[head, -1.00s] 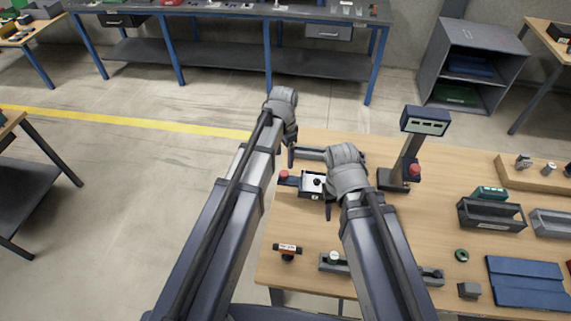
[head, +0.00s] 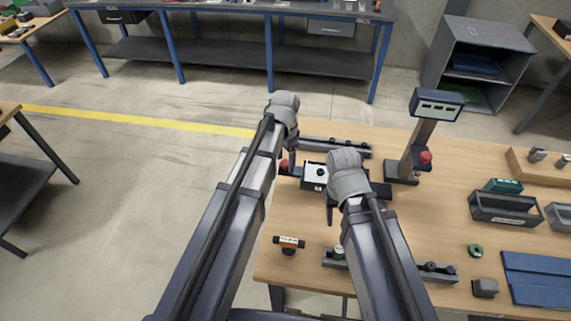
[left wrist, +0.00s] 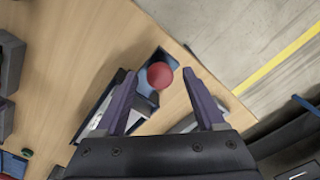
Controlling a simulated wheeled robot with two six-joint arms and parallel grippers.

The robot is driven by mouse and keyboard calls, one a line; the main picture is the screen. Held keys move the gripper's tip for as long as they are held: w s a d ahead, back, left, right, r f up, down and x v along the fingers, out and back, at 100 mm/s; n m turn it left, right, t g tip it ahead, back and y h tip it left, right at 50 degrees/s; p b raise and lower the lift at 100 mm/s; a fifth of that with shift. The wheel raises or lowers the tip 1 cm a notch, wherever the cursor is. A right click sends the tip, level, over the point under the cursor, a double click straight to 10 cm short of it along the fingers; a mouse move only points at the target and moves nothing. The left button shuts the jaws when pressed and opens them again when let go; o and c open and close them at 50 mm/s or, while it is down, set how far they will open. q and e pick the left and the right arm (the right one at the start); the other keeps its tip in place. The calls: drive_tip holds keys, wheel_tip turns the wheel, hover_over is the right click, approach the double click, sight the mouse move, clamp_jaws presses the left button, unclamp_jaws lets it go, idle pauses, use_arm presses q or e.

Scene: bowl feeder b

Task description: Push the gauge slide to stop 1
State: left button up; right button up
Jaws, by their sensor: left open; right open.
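A fixture with a white plate and black knob (head: 318,173) stands on the wooden table, with a red ball knob (head: 284,165) at its left end. I cannot tell for sure which part is the gauge slide, and no stop number is readable. My left gripper (head: 289,162) is open at the red knob. In the left wrist view the red knob (left wrist: 160,75) shows between the two spread fingers (left wrist: 165,98), beyond the tips; contact cannot be told. My right gripper (head: 330,208) is open and empty, just in front of the fixture, partly hidden by its own wrist.
A dark rail (head: 340,147) lies behind the fixture. A post with a display (head: 437,105) and another red knob (head: 425,157) stand to the right. A front rail (head: 440,272) lies partly under my right arm. A small orange-labelled part (head: 289,242) stands at the front left.

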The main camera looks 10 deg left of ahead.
use_arm(q)
drive_tip(key=shift+c, duration=0.3)
clamp_jaws()
idle(0.3)
idle(0.8)
